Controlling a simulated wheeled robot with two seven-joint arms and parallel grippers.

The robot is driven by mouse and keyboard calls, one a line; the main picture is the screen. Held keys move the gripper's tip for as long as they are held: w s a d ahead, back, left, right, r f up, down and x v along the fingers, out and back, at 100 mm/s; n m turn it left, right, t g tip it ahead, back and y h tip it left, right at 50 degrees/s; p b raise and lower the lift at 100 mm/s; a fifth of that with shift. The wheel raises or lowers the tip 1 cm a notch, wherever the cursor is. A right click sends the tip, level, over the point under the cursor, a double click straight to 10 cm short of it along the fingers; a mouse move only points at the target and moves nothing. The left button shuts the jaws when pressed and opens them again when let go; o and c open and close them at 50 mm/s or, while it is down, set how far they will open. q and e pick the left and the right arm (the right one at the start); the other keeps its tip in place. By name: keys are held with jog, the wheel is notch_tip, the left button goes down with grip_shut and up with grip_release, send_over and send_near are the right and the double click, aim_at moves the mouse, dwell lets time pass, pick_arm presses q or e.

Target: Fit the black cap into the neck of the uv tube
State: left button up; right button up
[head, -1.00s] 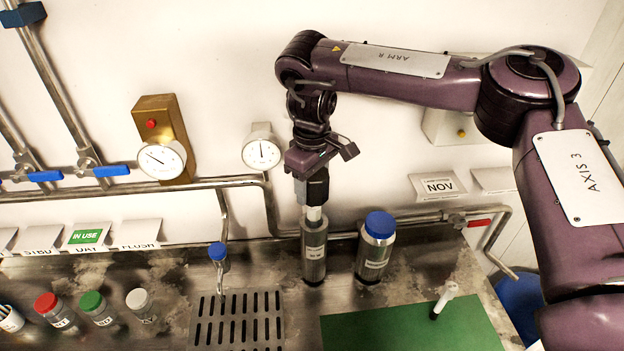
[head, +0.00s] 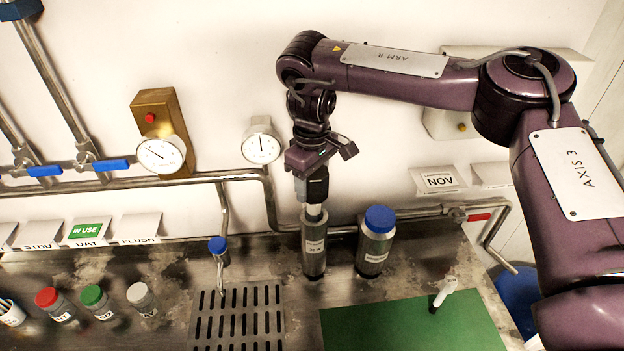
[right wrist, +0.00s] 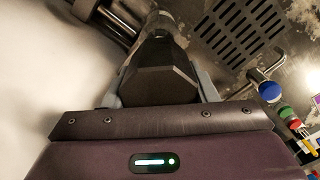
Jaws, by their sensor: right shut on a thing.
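My right gripper (head: 316,190) is shut on the black cap (head: 319,184) and points down at the uv tube. In the right wrist view the faceted black cap (right wrist: 160,72) sits between the two grey fingers. The uv tube (head: 314,252) is a grey metal cylinder with a label, upright on the steel counter against the wall pipe. The cap is directly above the tube, with a short pale section between them. Whether this pale section is the tube's neck or part of the cap, and how far the cap is in, I cannot tell. My left gripper is not in view.
A blue-capped bottle (head: 375,242) stands close to the right of the tube. Wall pipes (head: 270,215) run just behind. A slotted drain (head: 238,318) and a green mat (head: 410,325) lie in front. Small bottles with red, green and white caps stand at the left.

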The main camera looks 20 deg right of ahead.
jog(key=shift+p, duration=0.3)
dwell(0.6)
jog(key=shift+f+b, duration=1.85)
jog(key=shift+f, duration=1.5)
jog(key=o, duration=0.9)
jog(key=shift+r, duration=3.95)
